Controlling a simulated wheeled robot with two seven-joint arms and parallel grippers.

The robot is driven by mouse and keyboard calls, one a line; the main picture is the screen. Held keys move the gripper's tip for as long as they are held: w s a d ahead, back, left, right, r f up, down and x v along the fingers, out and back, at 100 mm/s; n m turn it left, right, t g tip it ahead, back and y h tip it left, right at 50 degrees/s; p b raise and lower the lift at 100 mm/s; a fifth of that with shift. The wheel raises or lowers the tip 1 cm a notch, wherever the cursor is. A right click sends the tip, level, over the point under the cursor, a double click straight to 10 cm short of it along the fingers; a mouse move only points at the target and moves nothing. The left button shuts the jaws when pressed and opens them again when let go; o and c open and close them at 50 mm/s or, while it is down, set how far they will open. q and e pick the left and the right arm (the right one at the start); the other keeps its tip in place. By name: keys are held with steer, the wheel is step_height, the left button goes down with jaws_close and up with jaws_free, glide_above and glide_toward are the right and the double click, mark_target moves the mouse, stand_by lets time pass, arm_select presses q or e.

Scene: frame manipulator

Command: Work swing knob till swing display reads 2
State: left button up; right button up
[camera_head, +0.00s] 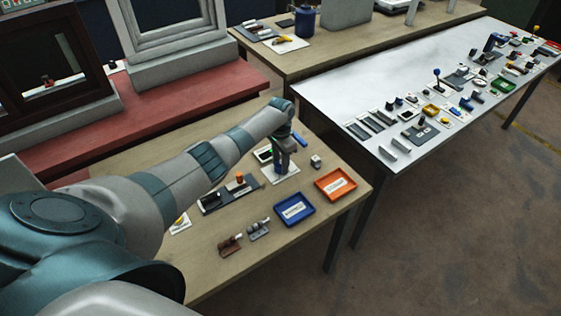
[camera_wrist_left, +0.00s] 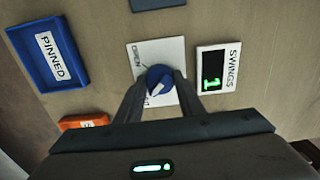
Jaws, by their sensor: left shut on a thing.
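The swing knob (camera_wrist_left: 157,74) is round and blue with a pale pointer, on a white plate (camera_wrist_left: 141,52) marked "OPEN" and another, partly covered word. My left gripper (camera_wrist_left: 160,84) is shut on the knob, its fingers on either side of it. In the head view, my left gripper (camera_head: 283,166) reaches down onto the same white plate (camera_head: 290,174). The swing display (camera_wrist_left: 212,70) is a black screen in a white frame labelled "SWINGS", right of the knob, and reads a green 1. My right gripper is in neither view.
A blue tray (camera_wrist_left: 66,77) labelled "PINNED" and an orange tray (camera_head: 322,181) are near the knob on the wooden table. Small fixtures (camera_head: 217,199) sit beneath my left arm's line. A metal table (camera_head: 352,84) with many small parts stands at right. A framed window (camera_head: 50,75) stands at left.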

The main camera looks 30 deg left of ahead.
mark_target(280, 163)
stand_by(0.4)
arm_select(q)
steer(key=o, duration=1.1)
steer(key=shift+c, duration=0.2)
steer(key=shift+r, duration=0.1)
step_height(280, 163, up, 17)
steer(key=b, duration=0.4)
steer(key=shift+r, duration=0.15)
steer(key=shift+d, duration=0.15)
